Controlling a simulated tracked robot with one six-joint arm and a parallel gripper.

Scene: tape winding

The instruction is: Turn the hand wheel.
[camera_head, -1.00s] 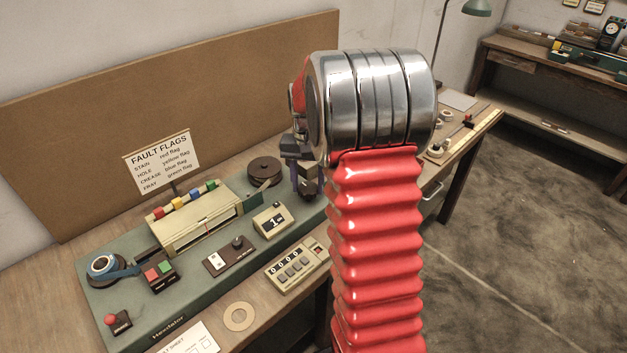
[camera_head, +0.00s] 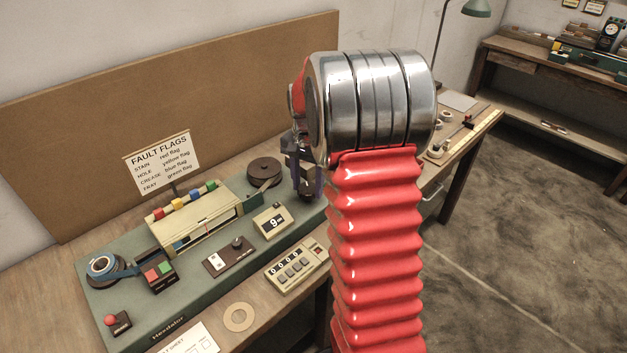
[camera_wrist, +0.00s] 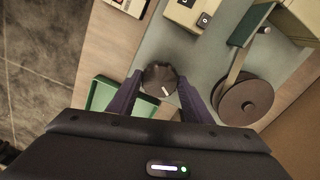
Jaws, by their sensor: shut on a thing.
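The hand wheel (camera_wrist: 160,79) is a dark round knob with a pale mark, seen in the wrist view between my two fingers. My gripper (camera_wrist: 158,92) is shut on its sides from above. In the head view my gripper (camera_head: 305,190) is at the right end of the green machine bed (camera_head: 215,268), and my arm hides part of this area. A dark brown reel (camera_head: 264,171) sits just left of the gripper. It also shows in the wrist view (camera_wrist: 246,103). The small display (camera_head: 272,222) reads 9.
A blue tape reel (camera_head: 102,265) is at the bed's left end. A green tray (camera_wrist: 103,94) lies beside the wheel. A brown board (camera_head: 170,120) stands behind.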

